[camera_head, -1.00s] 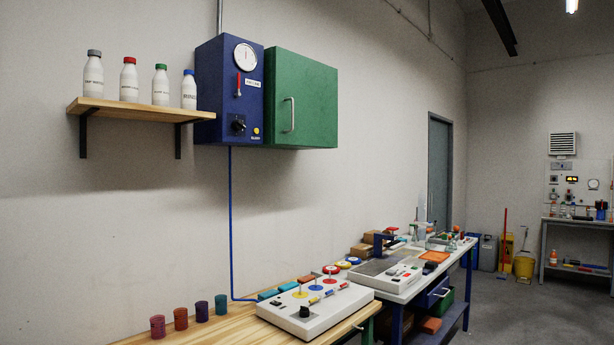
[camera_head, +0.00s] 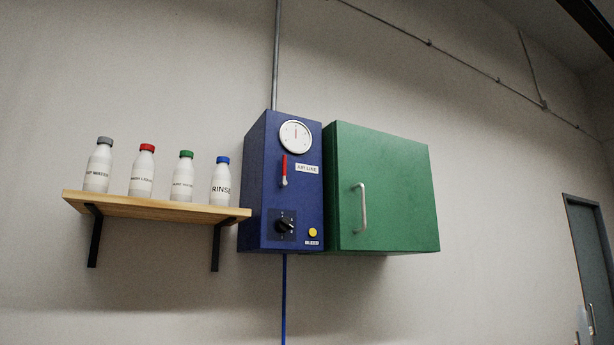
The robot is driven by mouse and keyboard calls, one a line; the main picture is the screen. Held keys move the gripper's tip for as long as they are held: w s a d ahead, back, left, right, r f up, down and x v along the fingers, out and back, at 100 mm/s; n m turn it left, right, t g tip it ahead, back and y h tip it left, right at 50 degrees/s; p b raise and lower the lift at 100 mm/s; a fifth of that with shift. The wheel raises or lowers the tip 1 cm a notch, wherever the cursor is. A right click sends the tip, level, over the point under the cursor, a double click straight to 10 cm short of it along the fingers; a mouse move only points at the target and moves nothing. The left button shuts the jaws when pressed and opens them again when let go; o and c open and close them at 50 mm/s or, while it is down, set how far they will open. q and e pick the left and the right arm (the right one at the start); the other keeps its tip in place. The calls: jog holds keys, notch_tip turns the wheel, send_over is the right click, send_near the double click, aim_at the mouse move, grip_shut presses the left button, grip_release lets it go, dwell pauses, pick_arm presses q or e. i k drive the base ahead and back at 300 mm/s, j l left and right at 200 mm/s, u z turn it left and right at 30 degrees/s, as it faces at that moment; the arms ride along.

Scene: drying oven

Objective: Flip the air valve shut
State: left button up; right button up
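The air valve (camera_head: 284,168) is a small lever with a red handle on the front of a blue wall box (camera_head: 262,200). The red handle stands upright above a pale pivot, beside a label reading "AIR LINE" (camera_head: 307,169). A round white gauge (camera_head: 295,136) sits above the lever. A black knob (camera_head: 285,225) and a yellow button (camera_head: 313,232) labelled "BLEED" are below it. Neither of my grippers shows in the head view.
A green cabinet (camera_head: 385,190) with a vertical handle (camera_head: 361,206) adjoins the box on the right. A wooden shelf (camera_head: 150,206) with several capped bottles (camera_head: 144,170) is on the left, its end close to the box. A blue hose (camera_head: 284,300) hangs below.

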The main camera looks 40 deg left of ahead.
aim_at(284, 182)
jog(key=i+l+u, duration=0.15)
jog(key=i+u, duration=0.3)
jog(key=i+l+u, duration=0.25)
jog(key=u, duration=0.2)
jog(key=i, duration=0.1)
